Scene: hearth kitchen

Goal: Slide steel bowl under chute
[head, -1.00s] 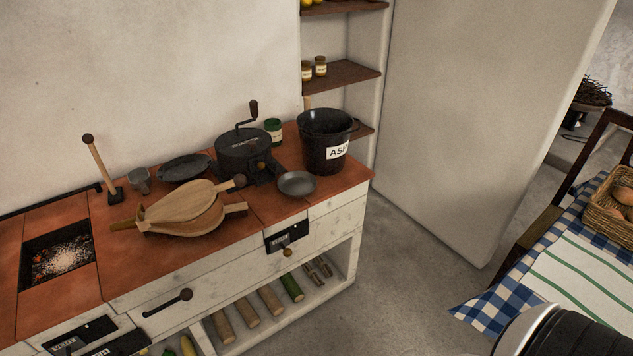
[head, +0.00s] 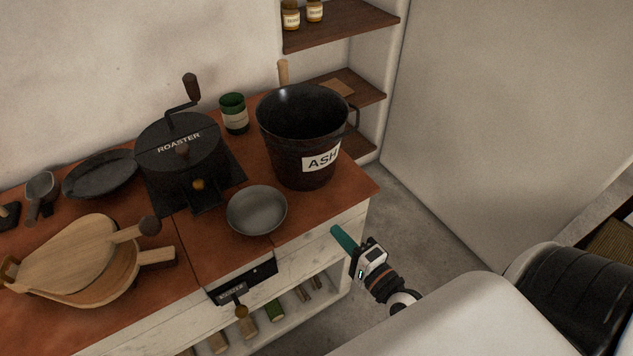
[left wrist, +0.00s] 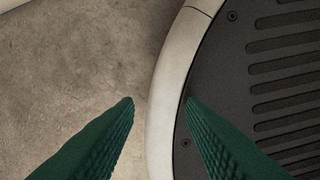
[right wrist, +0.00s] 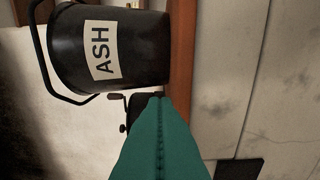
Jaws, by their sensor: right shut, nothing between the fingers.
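The steel bowl (head: 257,210), shallow and grey, sits upright on the red-tiled counter near its front edge. It stands in front and to the right of the black roaster (head: 180,150), apart from it. The roaster has a crank on top and a brass knob low on its front; I cannot make out its chute clearly. My right gripper (head: 336,233) is shut and empty, just off the counter's front right edge, right of the bowl. Its green fingers (right wrist: 158,102) point toward the counter; the bowl is not visible there. My left gripper (left wrist: 160,100) is open and empty above the floor and my base.
A black ash bucket (head: 303,145) stands behind and right of the bowl. A green tin (head: 234,113) is beside the roaster. Wooden bellows (head: 75,262) and a dark pan (head: 100,175) lie to the left. A labelled drawer front (head: 243,282) is below the bowl.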

